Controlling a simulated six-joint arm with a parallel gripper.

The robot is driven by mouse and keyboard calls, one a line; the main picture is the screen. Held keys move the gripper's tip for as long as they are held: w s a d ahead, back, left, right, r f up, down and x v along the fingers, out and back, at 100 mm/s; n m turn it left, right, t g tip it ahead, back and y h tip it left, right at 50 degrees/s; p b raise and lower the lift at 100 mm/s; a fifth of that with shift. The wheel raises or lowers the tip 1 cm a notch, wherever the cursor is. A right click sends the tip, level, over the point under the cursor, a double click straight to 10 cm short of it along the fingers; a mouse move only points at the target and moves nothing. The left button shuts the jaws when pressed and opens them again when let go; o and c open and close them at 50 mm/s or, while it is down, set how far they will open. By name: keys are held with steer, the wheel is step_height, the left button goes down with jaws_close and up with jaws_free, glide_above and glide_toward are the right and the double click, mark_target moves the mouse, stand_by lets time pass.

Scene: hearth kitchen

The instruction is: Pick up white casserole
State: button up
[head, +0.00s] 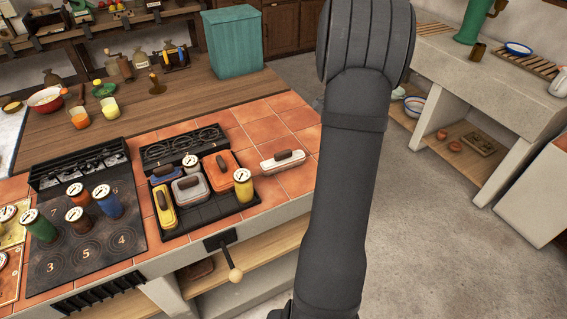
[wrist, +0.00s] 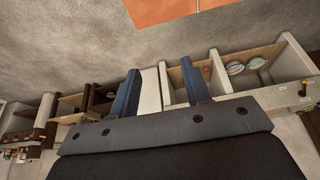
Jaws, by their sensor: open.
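A white casserole (head: 283,164) with a dark brown handle sits alone on the orange tiled counter, right of the stove. Neither pale casserole can be made out in the wrist view. In the head view my arm rises through the middle, and the gripper is out of sight.
Around the stovetop (head: 235,208) are an orange casserole (head: 220,172), a yellow casserole (head: 165,208) and lidded jars. A teal box (head: 233,42) stands behind on the wooden counter (head: 170,98). The tiles around the white casserole are clear. Open floor lies right of the counter.

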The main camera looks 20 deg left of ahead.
steer(key=s+a+r+g+y, duration=0.1)
steer(key=s+a+r, duration=0.15)
steer(key=a, duration=0.45)
steer(key=s+a+r+g+y, duration=0.1)
steer(key=s+a+r, duration=0.1)
steer(key=s+a, duration=0.3)
steer(key=s+a+r+g+y, duration=0.1)
steer(key=s+a+r, duration=0.15)
steer(key=a, duration=0.55)
glide_above(283, 152)
steer(key=f, duration=1.2)
steer(key=shift+s, duration=0.35)
steer(key=shift+w+f, duration=0.25)
steer(key=shift+f, duration=1.25)
steer(key=shift+w+f, duration=0.2)
steer(key=shift+f, duration=1.3)
jaws_close()
